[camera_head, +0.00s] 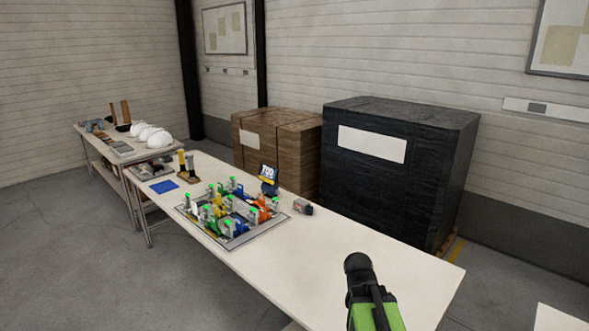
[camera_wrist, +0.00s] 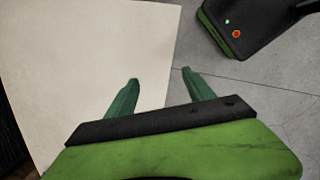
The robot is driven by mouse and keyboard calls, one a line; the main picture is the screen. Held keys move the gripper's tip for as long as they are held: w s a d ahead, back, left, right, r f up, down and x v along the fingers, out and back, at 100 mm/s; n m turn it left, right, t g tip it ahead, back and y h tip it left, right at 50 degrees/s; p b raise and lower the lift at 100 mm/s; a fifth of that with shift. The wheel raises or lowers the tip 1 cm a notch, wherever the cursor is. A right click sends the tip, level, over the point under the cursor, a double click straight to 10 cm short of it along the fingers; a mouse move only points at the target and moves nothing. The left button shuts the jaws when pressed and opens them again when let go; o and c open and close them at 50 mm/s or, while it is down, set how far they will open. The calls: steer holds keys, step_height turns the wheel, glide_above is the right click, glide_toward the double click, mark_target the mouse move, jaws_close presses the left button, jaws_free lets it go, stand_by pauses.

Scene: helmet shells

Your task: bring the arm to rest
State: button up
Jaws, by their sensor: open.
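My gripper shows in the wrist view (camera_wrist: 160,80), with its two dark green fingers spread apart and nothing between them. It points down over the edge of the pale table (camera_wrist: 75,60), with grey floor past that edge. In the head view, part of my green and black arm shows at the lower right, over the near part of the long table (camera_head: 355,265). The fingers cannot be made out in the head view.
A grey fixture board (camera_head: 240,240) with several coloured parts lies on the table. White helmet shells (camera_head: 158,139) stand farther back. Wrapped pallets (camera_head: 400,190) stand behind.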

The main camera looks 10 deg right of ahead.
steer(key=s+a+m+y, duration=0.1)
steer(key=a+m+y, duration=0.1)
steer(key=a+m, duration=1)
steer(key=shift+s+f, duration=0.15)
steer(key=shift+f, duration=0.1)
steer(key=shift+c, duration=0.4)
